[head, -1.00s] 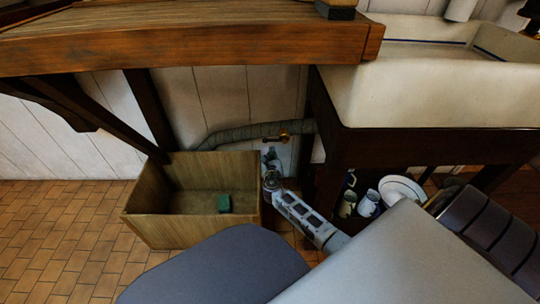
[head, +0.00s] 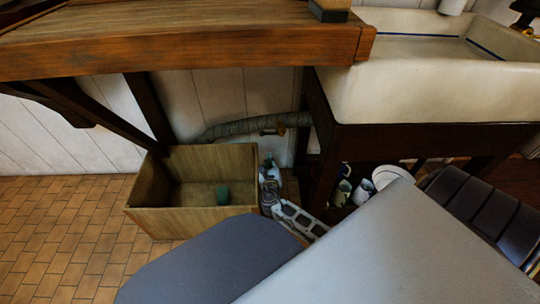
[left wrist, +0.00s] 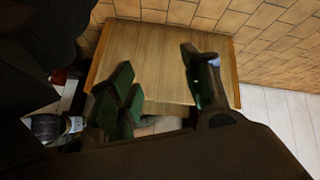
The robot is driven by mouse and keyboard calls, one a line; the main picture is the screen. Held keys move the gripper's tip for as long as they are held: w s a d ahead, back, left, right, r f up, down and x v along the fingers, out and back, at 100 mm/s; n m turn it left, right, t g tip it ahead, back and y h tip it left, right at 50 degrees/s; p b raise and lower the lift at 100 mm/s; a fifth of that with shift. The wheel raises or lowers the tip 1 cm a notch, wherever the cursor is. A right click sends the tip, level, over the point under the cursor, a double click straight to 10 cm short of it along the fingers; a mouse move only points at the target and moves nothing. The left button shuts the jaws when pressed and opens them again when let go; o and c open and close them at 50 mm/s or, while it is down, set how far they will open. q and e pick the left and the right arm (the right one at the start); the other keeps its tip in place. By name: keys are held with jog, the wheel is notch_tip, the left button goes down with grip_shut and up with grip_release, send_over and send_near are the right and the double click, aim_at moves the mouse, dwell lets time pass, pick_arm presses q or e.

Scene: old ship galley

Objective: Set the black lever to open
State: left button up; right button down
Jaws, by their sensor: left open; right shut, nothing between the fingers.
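A grey ribbed pipe (head: 240,127) runs along the white plank wall under the counter. At its right end sits a small dark brownish fitting (head: 280,127).
A wooden counter (head: 180,45) and white sink (head: 420,95) overhang the space. Jugs (head: 362,192) and a plate (head: 392,175) are under the sink.

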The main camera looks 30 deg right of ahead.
jog(key=shift+s+a, duration=0.2)
jog(key=shift+s, duration=0.1)
